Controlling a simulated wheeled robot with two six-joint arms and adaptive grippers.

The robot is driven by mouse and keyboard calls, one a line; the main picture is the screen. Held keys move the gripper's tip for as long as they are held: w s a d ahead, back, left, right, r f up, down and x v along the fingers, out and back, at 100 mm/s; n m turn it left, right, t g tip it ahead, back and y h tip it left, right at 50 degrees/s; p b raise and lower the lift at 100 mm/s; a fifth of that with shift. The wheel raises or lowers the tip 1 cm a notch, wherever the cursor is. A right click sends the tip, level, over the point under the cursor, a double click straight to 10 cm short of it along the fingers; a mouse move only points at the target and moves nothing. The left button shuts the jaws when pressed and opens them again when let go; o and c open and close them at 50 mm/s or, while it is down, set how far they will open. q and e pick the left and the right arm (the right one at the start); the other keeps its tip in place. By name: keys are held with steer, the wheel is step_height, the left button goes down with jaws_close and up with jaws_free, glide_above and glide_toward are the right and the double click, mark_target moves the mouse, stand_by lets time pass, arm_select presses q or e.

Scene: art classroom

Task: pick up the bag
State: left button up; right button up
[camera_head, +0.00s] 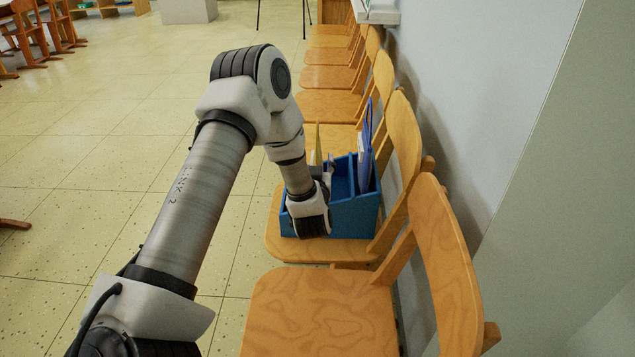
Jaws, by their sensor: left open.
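My left arm comes in from the lower left and reaches to a blue compartmented holder (358,215) on the seat of a wooden chair. My left gripper (310,217) is open, at the near left part of the holder, and its fingers are mostly hidden by the wrist. I cannot tell whether it touches the holder. A blue and white upright item (365,155) and a yellowish pointed item (315,150) stick up from the holder. I cannot make out a separate bag for certain. My right gripper is not in view.
An empty wooden chair (320,315) stands nearest, with its backrest at right. Several more wooden chairs (330,78) line the pale wall (460,90) behind the holder. The tiled floor (100,190) at left is mostly clear.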

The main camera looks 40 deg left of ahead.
arm_select(q)
steer(key=shift+w+a, duration=0.3)
steer(key=shift+w, duration=0.1)
jaws_close()
steer(key=shift+r, duration=0.1)
